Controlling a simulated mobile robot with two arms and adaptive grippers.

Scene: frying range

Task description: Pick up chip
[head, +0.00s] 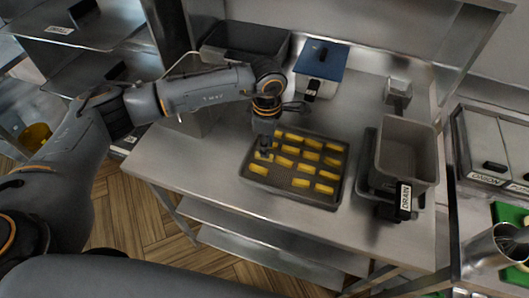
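Several yellow chips (302,183) lie in rows on a dark shallow tray (262,183) on the steel table. My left gripper (265,153) points down over the tray's left side, right at a chip (258,169) near the left edge. Its fingers are small and dark here, and they partly hide the chips beneath. I cannot tell whether they are apart or closed, or whether they touch a chip. My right gripper is not in view.
A grey bin (406,148) with a DRAIN label stands right of the tray. A blue-lidded container (322,60) and a dark bin (245,40) stand behind. The steel table (190,165) is clear left of the tray. An ONION container (490,145) is at far right.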

